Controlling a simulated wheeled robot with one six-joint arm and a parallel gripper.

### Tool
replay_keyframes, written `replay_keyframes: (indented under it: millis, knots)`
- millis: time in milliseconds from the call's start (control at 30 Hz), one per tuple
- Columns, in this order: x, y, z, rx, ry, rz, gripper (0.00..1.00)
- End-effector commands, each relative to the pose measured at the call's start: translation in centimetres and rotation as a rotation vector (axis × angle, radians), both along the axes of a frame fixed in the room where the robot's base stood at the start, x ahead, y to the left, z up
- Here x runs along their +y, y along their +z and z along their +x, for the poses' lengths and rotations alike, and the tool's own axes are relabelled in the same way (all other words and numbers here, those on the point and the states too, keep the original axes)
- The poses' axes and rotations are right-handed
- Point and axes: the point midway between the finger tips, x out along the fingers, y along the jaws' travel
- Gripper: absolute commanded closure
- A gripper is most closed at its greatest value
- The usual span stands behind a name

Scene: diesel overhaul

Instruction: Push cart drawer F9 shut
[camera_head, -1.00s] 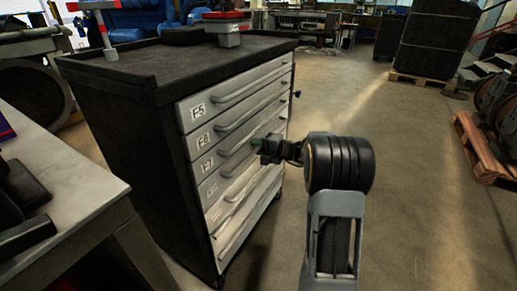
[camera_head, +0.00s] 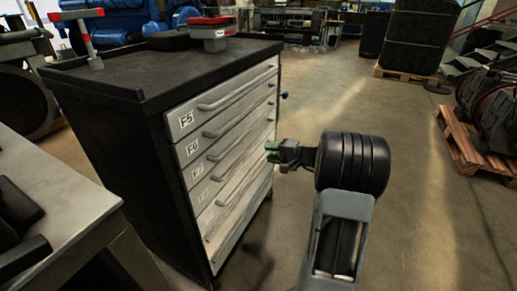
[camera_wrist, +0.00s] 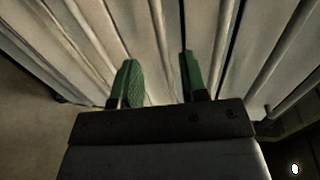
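The dark tool cart (camera_head: 105,165) stands left of centre in the head view, with a stack of grey drawers on its front. The labels F5 and F6 read clearly; the lower ones are blurred. Drawer F9 (camera_head: 230,238) appears to be the lowest front; its label is not readable, and I cannot tell how far out it stands. My gripper (camera_head: 272,152) is in front of the cart's right side at mid height. In the wrist view, its green fingers (camera_wrist: 158,82) are apart with nothing between them, facing the drawer fronts and bar handles (camera_wrist: 160,35).
A grey workbench (camera_head: 70,215) is close at the left. A red-topped device (camera_head: 213,36) and a red-and-grey stand (camera_head: 88,40) sit on the cart top. A wooden pallet (camera_head: 465,145) with machine parts is at the right. The floor between is clear.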

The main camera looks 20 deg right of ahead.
Motion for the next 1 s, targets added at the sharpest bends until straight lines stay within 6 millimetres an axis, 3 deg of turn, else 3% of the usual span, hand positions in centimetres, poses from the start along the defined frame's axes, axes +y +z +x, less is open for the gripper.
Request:
replay_keyframes:
  millis: [333,1000]
  knots:
    - [-2.2,0.8,-2.9,0.000,-0.001,0.000,0.60]
    - [-2.2,1.1,-3.1,0.003,0.006,-0.004,0.60]
